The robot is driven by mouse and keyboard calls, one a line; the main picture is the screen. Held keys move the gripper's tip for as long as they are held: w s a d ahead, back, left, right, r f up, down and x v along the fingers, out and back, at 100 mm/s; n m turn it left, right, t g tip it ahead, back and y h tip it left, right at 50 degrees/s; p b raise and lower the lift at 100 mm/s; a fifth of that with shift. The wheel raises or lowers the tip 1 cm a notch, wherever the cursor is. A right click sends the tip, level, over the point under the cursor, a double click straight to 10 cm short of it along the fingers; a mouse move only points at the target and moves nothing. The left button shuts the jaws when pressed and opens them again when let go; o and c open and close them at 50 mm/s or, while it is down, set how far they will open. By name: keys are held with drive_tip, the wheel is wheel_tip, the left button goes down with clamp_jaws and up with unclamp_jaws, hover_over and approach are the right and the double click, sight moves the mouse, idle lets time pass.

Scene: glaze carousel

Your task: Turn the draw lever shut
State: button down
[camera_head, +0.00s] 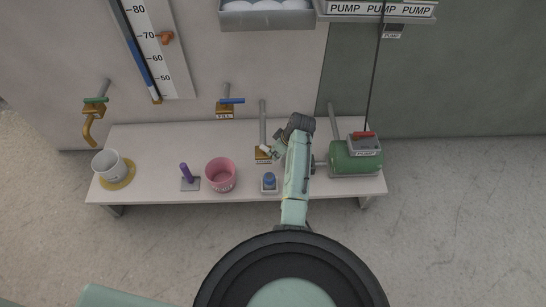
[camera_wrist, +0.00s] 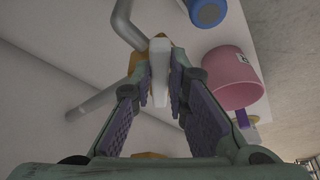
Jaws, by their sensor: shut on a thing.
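The draw lever is a pale white handle (camera_wrist: 160,62) on a brass-coloured valve body (camera_wrist: 139,60) with a grey pipe; in the head view the valve (camera_head: 263,154) stands at the back of the bench, right of the middle. My gripper (camera_wrist: 165,82) is shut on the white lever, with one purple-padded finger on each side of it. In the head view my gripper (camera_head: 272,147) reaches the valve from the right, and the arm hides part of it. The valve's label is too small to read.
A pink pot (camera_head: 220,175), a blue-topped button (camera_head: 269,181) and a purple upright handle (camera_head: 187,176) stand at the bench's front. A green pump (camera_head: 354,157) is close right of my arm. The blue-handled fill valve (camera_head: 227,104) is left; a white cup (camera_head: 107,163) stands far left.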

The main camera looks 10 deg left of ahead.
drive_tip(key=w+n+g+b, duration=0.1)
drive_tip(key=n+b, duration=0.1)
drive_tip(key=w+n+g+b, duration=0.1)
drive_tip(key=n+b, duration=0.1)
drive_tip(key=b, duration=0.1)
drive_tip(key=w+n+b, duration=0.2)
drive_tip(key=n+b, duration=0.1)
drive_tip(key=shift+d+f+g, duration=0.15)
drive_tip(key=shift+d+g, duration=0.1)
drive_tip(key=shift+g, duration=0.15)
drive_tip(key=shift+w+n+b, duration=0.1)
drive_tip(key=shift+n+b, duration=0.3)
drive_tip(key=shift+b, duration=0.1)
drive_tip(key=c, duration=1.6)
unclamp_jaws()
drive_tip(key=shift+a, duration=0.1)
drive_tip(key=shift+o, duration=0.2)
